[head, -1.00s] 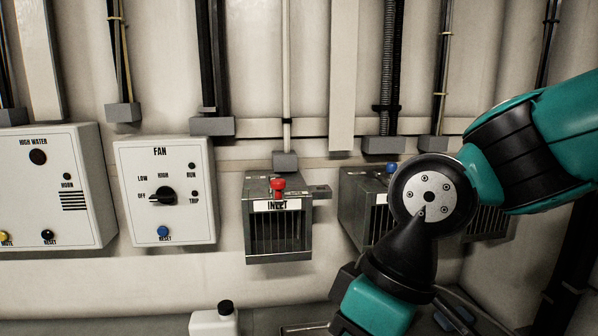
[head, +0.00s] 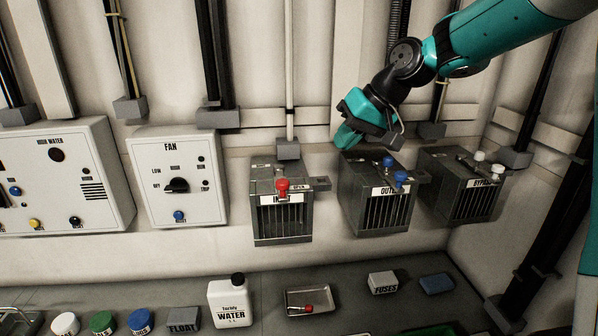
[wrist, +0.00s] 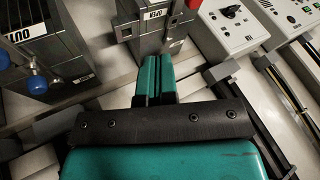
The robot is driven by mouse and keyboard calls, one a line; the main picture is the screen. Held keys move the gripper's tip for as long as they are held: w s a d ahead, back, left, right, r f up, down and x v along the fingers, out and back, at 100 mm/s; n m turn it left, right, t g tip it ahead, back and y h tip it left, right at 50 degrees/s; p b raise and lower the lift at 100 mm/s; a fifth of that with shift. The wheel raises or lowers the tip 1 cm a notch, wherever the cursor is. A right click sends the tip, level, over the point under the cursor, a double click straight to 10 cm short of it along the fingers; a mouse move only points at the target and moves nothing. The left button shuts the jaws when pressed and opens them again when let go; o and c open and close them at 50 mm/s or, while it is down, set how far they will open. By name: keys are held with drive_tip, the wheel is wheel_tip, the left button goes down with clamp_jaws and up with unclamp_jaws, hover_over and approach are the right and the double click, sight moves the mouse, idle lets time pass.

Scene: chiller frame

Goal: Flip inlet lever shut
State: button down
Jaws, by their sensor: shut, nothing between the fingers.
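The inlet box (head: 282,222) is a grey grilled housing on the wall, with a red-knobbed lever (head: 282,184) at its top front above the label. In the wrist view the box (wrist: 150,45) is at the top, and the red knob (wrist: 193,4) is cut off by the upper edge. My gripper (head: 347,138) is above and to the right of the inlet box, near the top back of the outlet box. Its teal fingers (wrist: 158,72) are closed together and empty, pointing toward the inlet box and apart from the red knob.
The outlet box (head: 376,212) with blue knobs stands just right of the inlet box, the bypass box (head: 465,200) with white knobs farther right. A fan panel (head: 180,180) is on the left. A water bottle (head: 230,300) and a metal tray (head: 308,291) stand on the bench below.

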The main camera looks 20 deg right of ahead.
drive_tip(key=w+a+f+p, duration=0.4)
drive_tip(key=a+f+p, duration=0.1)
drive_tip(key=a+f, duration=0.3)
drive_tip(key=shift+a+f, duration=0.2)
drive_tip(key=shift+f, duration=0.2)
